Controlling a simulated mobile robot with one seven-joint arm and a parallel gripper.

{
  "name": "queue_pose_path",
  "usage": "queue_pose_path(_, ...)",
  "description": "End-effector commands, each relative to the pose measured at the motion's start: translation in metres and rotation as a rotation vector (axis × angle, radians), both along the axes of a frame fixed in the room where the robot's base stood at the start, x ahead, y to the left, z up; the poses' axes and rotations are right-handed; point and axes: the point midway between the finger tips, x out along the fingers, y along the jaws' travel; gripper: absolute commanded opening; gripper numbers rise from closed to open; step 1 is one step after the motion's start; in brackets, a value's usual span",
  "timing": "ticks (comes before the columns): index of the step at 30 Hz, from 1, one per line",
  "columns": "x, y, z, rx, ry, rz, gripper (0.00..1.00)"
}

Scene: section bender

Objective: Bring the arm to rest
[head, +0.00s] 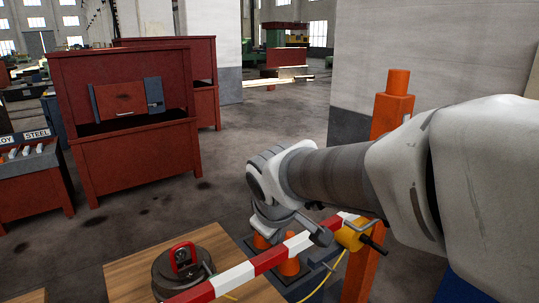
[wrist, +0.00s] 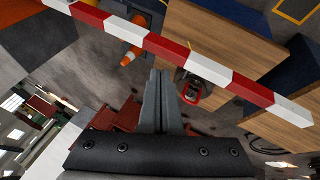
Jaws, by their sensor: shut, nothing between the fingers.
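My gripper (wrist: 160,76) shows in the wrist view with its two grey fingers together and nothing between them. In the head view my arm reaches in from the right and bends down near the red-and-white striped bar (head: 270,257); the fingers are hard to make out there. The bar also crosses the wrist view (wrist: 180,52), beyond the fingertips. I cannot tell how much gap there is between bar and fingers.
A dark round object with a red handle (head: 170,272) sits on a wooden top (head: 125,278). Orange cones (head: 288,266) stand behind the bar. An orange post (head: 392,108) rises beside my arm. Red cabinets (head: 130,160) stand at left, with open floor (head: 225,190) between.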

Motion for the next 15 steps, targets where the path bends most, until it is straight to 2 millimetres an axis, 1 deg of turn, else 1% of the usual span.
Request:
queue_pose_path(1,-0.008,-0.014,0.006,0.013,-0.004,-0.048,0.0)
queue_pose_path(5,-0.04,-0.054,0.016,0.071,-0.001,-0.212,0.0)
queue_pose_path(6,-0.052,-0.065,0.018,0.095,0.001,-0.266,0.0)
queue_pose_path(8,-0.07,-0.081,0.021,0.134,0.005,-0.344,0.0)
queue_pose_path(9,-0.082,-0.09,0.021,0.161,0.008,-0.395,0.0)
queue_pose_path(12,-0.109,-0.108,0.02,0.231,0.016,-0.508,0.0)
queue_pose_path(15,-0.134,-0.121,0.018,0.3,0.023,-0.602,0.0)
